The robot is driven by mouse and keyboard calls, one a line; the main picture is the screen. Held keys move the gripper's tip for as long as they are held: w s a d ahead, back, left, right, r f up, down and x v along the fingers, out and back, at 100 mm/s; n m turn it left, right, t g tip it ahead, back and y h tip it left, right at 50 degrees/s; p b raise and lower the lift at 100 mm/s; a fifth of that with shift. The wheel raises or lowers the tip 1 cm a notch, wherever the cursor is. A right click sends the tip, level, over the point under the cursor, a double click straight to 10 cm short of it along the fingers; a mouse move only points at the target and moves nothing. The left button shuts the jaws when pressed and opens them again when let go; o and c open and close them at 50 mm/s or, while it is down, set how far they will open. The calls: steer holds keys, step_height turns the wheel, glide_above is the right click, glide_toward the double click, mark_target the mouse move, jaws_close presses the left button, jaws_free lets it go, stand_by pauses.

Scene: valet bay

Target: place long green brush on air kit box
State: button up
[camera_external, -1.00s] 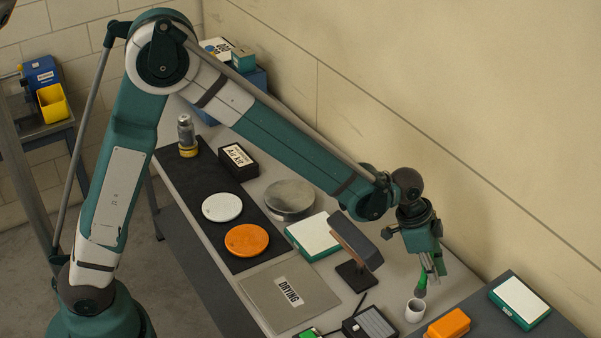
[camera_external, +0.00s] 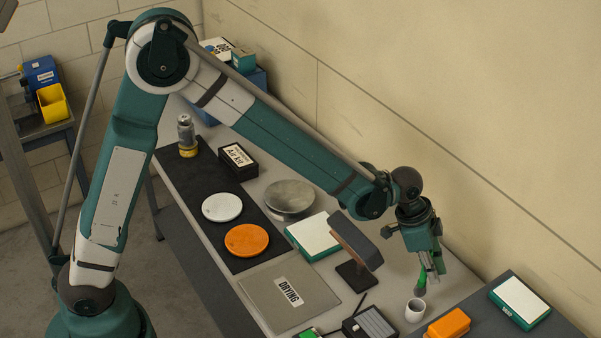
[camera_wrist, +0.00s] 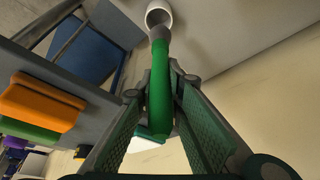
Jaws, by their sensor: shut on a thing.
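The long green brush (camera_external: 421,282) is in my gripper (camera_external: 434,268), above the right part of the bench. In the wrist view the brush (camera_wrist: 160,92) runs between the two finger pads, its grey end pointing at the white cup (camera_wrist: 158,10). My gripper is shut on it. In the external view the lower end of the brush is just above and beside the cup (camera_external: 415,311); whether they touch is unclear. The air kit box (camera_external: 238,161), black with a white "Air kit" label, sits far left on the bench, well away from my gripper.
A grey DRYING mat (camera_external: 262,305) lies in front. The wall is behind.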

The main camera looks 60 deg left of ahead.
steer(key=w+a+r+n+y, duration=0.1)
steer(key=w+a+n, duration=0.15)
steer(key=a, duration=1.25)
steer(key=w+a+r+n+t+y, duration=0.15)
steer(key=a+n, duration=0.25)
steer(key=a, duration=1.2)
steer(key=w+a+n+y, duration=0.1)
steer(key=w+a+n, duration=0.2)
steer(key=a, duration=1.2)
steer(key=s+a+r+n+y, duration=0.1)
steer(key=s+a, duration=0.5)
steer(key=a, duration=0.9)
steer(key=s+a+r+n+g+b, duration=0.1)
steer(key=s+a+n, duration=0.3)
steer(key=a, duration=1.1)
steer(key=s+a+r+n+y, duration=0.1)
steer(key=s+a+n, duration=0.2)
steer(key=s+a, duration=0.5)
steer(key=a, duration=0.6)
steer(key=shift+s+a+r+g+y+b, duration=0.25)
steer(key=shift+a+g+y+b, duration=0.1)
steer(key=shift+a+b, duration=0.05)
steer(key=shift+n, duration=0.25)
steer(key=shift+f, duration=2.9)
steer(key=shift+f, duration=0.1)
steer(key=shift+f+p, duration=0.35)
steer(key=shift+f, duration=1.65)
